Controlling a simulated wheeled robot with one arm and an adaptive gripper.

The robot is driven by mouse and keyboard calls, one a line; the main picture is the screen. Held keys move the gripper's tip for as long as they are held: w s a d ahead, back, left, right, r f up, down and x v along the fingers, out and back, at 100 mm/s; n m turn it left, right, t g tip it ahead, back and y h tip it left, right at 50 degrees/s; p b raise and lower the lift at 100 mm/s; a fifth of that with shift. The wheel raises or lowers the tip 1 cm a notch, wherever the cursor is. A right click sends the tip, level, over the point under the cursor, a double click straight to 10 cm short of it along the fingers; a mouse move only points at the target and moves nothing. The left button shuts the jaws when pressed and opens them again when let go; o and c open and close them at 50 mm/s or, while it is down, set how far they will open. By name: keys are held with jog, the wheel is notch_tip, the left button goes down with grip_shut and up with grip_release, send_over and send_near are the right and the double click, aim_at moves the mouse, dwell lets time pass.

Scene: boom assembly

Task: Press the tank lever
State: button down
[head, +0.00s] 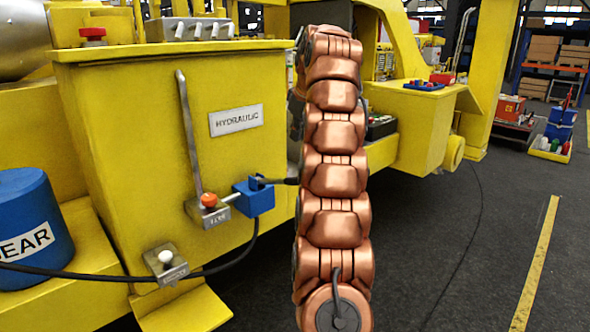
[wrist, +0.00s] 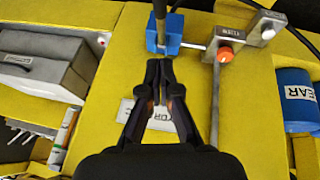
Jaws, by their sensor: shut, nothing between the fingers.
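The long grey tank lever (head: 187,130) stands nearly upright against the yellow hydraulic tank (head: 120,120). Its foot is at a metal bracket with an orange knob (head: 209,200). In the wrist view the lever (wrist: 215,105) runs down from the orange knob (wrist: 225,54), right of my gripper (wrist: 158,63). The gripper's black fingers are shut and empty, with tips close to a blue block (wrist: 165,33); I cannot tell whether they touch it. The blue block (head: 254,197) joins the bracket by a thin silver rod. My arm hides most of the gripper in the head view.
A second bracket with a white knob (head: 165,257) sits lower on the tank. A black cable (head: 215,267) runs from the blue block past a blue cylinder (head: 35,230). Grey boxes (wrist: 45,62) lie left in the wrist view.

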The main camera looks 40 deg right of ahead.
jog(key=shift+f, duration=0.1)
jog(key=b, duration=0.5)
send_over(295, 179)
jog(key=w, duration=0.2)
notch_tip(295, 179, down, 9)
jog(key=shift+s+f+p, duration=0.4)
jog(key=shift+s+f, duration=0.1)
jog(key=shift+f, duration=0.4)
jog(key=shift+s+f+p, duration=0.4)
jog(key=shift+s+f, duration=0.05)
jog(key=shift+f, duration=0.4)
jog(key=shift+d, duration=0.1)
jog(key=shift+f, duration=0.1)
